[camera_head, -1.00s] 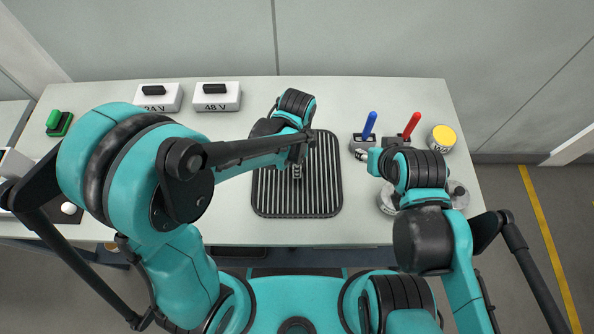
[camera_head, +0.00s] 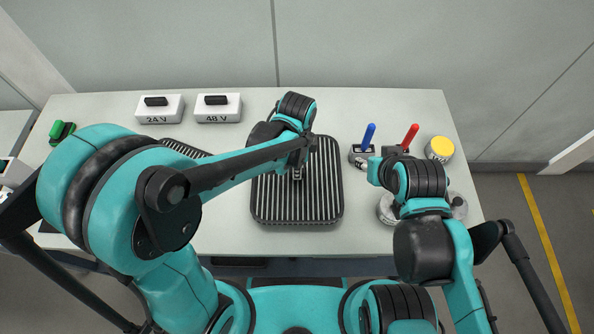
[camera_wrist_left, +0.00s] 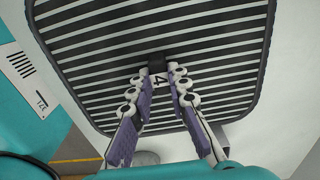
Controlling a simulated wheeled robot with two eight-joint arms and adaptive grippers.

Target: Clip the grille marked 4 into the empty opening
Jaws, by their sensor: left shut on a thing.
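The grille marked 4 (camera_head: 297,205) is a dark, rounded, slatted panel in the middle of the head view. In the left wrist view the grille (camera_wrist_left: 215,45) fills the upper middle, with the label 4 at its centre tab. My left gripper (camera_wrist_left: 165,82) is shut on that tab; in the head view the gripper (camera_head: 297,172) is mostly under its wrist. I cannot tell the height of the grille over the table. My right gripper (camera_head: 377,165) is partly hidden by its own arm at the right. I cannot make out the empty opening.
On the table (camera_head: 350,105) stand white boxes marked 24 V (camera_head: 160,110) and 48 V (camera_head: 218,108). A blue handle (camera_head: 368,136), a red handle (camera_head: 410,136) and a yellow-topped jar (camera_head: 440,149) are at right. Another dark slatted panel (camera_head: 183,147) shows behind my left arm.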

